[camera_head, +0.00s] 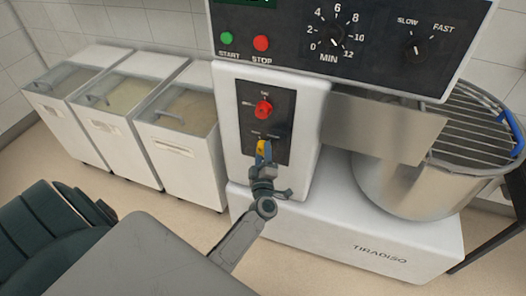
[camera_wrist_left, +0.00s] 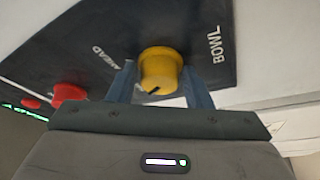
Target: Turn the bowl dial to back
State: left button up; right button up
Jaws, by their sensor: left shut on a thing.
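The yellow bowl dial (camera_wrist_left: 160,70) sits on the dark panel (camera_head: 277,105) on the front of the mixer's white column. In the left wrist view the word BOWL is to its right and AHEAD to its left. A dark mark on the dial faces the lower left in that view. My left gripper (camera_head: 262,152) is shut on the dial, with one blue finger on each side of it. In the head view the fingers hide much of the dial (camera_head: 263,144). I do not see my right gripper.
A red dial (camera_head: 264,109) is above the bowl dial on the same panel. Above are the green start (camera_head: 226,38) and red stop (camera_head: 261,43) buttons and a timer dial (camera_head: 337,35). The steel bowl (camera_head: 415,185) stands at right, and white bins (camera_head: 190,150) at left.

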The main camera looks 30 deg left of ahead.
jog(key=shift+s+f, duration=0.15)
jog(key=shift+f, duration=0.1)
pick_arm(q)
jog(key=o, duration=0.8)
jog(key=shift+s, duration=0.1)
jog(key=b+v, duration=0.1)
jog(key=v, duration=0.9)
jog(key=shift+s+d+b, duration=0.25)
jog(key=shift+b, duration=0.1)
pick_arm(e)
jog(key=shift+w+a+r, duration=0.1)
jog(key=shift+w+r, duration=0.3)
jog(key=shift+r, duration=0.4)
jog(key=shift+w+a+r, duration=0.1)
jog(key=shift+w+r, duration=0.3)
jog(key=shift+r, duration=0.45)
jog(key=shift+w+a+r, duration=0.1)
jog(key=shift+w+r, duration=0.3)
jog(key=shift+r, duration=0.4)
pick_arm(q)
jog(key=shift+f, duration=0.1)
